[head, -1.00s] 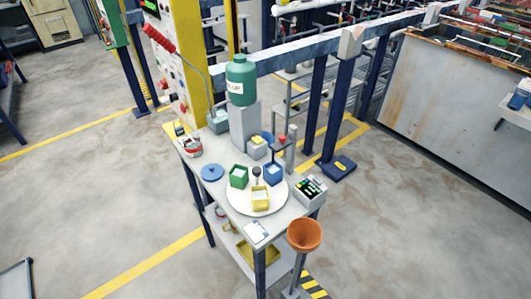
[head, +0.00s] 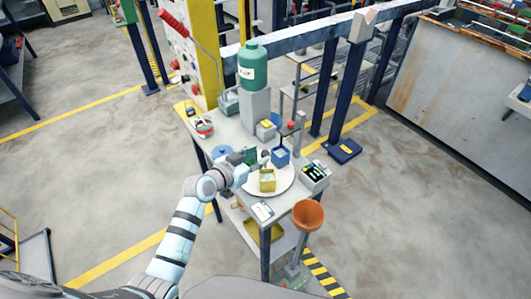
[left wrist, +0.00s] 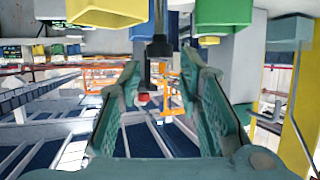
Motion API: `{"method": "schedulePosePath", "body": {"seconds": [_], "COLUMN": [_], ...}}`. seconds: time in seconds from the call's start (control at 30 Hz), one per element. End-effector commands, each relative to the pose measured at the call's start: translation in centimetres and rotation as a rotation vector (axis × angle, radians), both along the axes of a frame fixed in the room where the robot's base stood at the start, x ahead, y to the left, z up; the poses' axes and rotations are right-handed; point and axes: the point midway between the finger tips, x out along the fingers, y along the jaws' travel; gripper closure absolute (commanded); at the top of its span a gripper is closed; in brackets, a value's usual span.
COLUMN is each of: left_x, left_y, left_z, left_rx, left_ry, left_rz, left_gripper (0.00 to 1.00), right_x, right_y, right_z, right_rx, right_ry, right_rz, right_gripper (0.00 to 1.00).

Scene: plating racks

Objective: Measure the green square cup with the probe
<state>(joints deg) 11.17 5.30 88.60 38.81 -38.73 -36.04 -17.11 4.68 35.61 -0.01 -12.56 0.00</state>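The green square cup (head: 250,155) stands on the round white plate on the small table, partly hidden by my left gripper in the head view. It also shows at the top of the left wrist view (left wrist: 228,12), which looks upside down. The dark probe (left wrist: 160,48) stands beside the cups; its round head shows in the head view (head: 265,155). My left gripper (head: 249,164) is at the plate beside the green cup. Its fingers (left wrist: 160,75) are open, with the probe lined up between them; I cannot tell how far away it is. My right gripper is not in view.
A yellow cup (head: 267,180) and a blue cup (head: 281,157) share the white plate (head: 288,182). A meter box (head: 315,176) sits at the right. A green bottle (head: 253,68) stands behind on a block. An orange funnel (head: 308,214) is in front.

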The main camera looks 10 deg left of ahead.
Motion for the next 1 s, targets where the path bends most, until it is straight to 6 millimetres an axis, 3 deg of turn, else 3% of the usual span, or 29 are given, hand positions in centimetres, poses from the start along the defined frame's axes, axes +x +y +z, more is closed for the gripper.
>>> {"method": "schedulePosePath", "body": {"seconds": [0.1,0.23,0.6,0.83,1.0], "left_x": [2.3,3.8,4.6,4.6,4.6], "left_y": [-0.9,-1.5,-1.8,-1.8,-1.8], "left_z": [-1.2,-2.0,-2.2,-2.2,-2.2], "left_rx": [-0.001,-0.001,0.001,0.001,0.001], "left_ry": [-0.001,0.000,0.001,0.001,0.001], "left_rz": [0.000,0.001,0.002,0.002,0.002], "left_gripper": [0.68,0.68,0.68,1.00,1.00], "right_x": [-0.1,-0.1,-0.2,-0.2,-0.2], "right_y": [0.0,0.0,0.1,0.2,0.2], "right_z": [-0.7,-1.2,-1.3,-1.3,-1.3], "right_rx": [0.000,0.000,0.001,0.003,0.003], "right_ry": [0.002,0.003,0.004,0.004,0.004], "right_rz": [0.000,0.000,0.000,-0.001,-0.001], "right_gripper": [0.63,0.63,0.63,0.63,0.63]}}
